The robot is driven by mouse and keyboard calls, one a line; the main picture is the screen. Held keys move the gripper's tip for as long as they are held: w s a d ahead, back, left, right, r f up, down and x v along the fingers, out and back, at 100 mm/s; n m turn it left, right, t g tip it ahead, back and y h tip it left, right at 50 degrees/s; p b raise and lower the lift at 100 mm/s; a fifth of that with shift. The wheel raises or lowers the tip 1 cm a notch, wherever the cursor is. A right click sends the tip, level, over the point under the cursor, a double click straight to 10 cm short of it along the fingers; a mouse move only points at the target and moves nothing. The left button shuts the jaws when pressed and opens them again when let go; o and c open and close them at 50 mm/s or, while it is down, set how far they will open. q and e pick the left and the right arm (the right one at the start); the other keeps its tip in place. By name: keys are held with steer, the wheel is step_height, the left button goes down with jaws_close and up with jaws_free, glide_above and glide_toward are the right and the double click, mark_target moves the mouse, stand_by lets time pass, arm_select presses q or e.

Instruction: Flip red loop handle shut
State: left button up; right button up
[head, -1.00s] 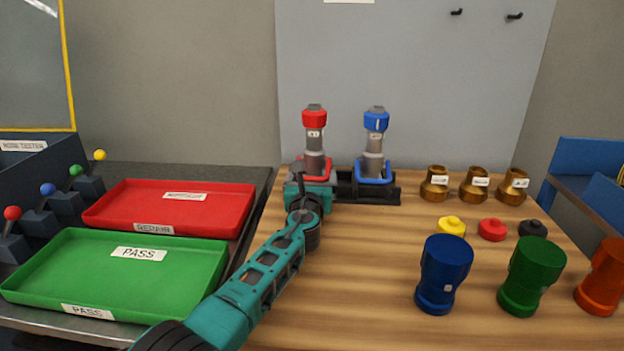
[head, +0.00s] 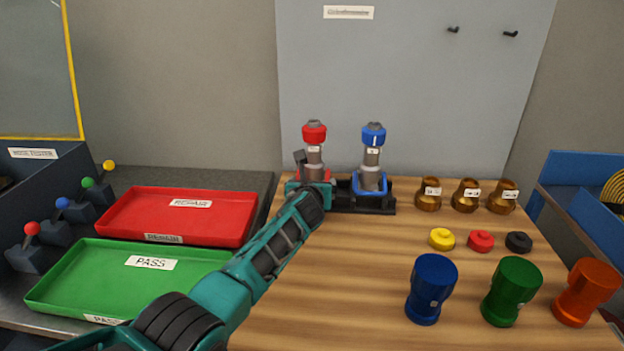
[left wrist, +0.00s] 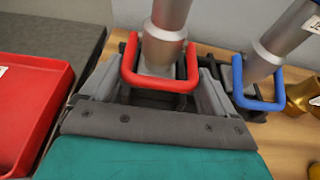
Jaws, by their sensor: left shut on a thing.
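The red loop handle (left wrist: 160,84) rings the base of the grey pump with the red cap (head: 314,133). In the left wrist view its near bar lies between my left gripper's fingers, which close in from both sides. In the head view my left gripper (head: 312,172) is at this pump's base and hides most of the loop. The gripper is shut on the red loop handle; the exact contact is hard to see. My right gripper is in neither view.
A blue loop handle (left wrist: 258,98) on the blue-capped pump (head: 373,135) stands close on the right. Brass fittings (head: 465,195), small caps (head: 480,241) and blue, green and orange cylinders (head: 512,290) stand farther right. Red (head: 142,238) and green (head: 60,300) trays lie left.

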arm_select(q)
steer(key=shift+w+r+g, duration=0.1)
steer(key=shift+r+g, duration=0.85)
steer(key=shift+g, duration=0.85)
steer(key=o, duration=1.2)
steer(key=shift+o, duration=0.2)
steer(key=shift+r, duration=0.1)
steer(key=v, duration=1.2)
steer(key=shift+s+r, duration=0.15)
steer(key=shift+s, duration=0.2)
steer(key=shift+c, duration=0.4)
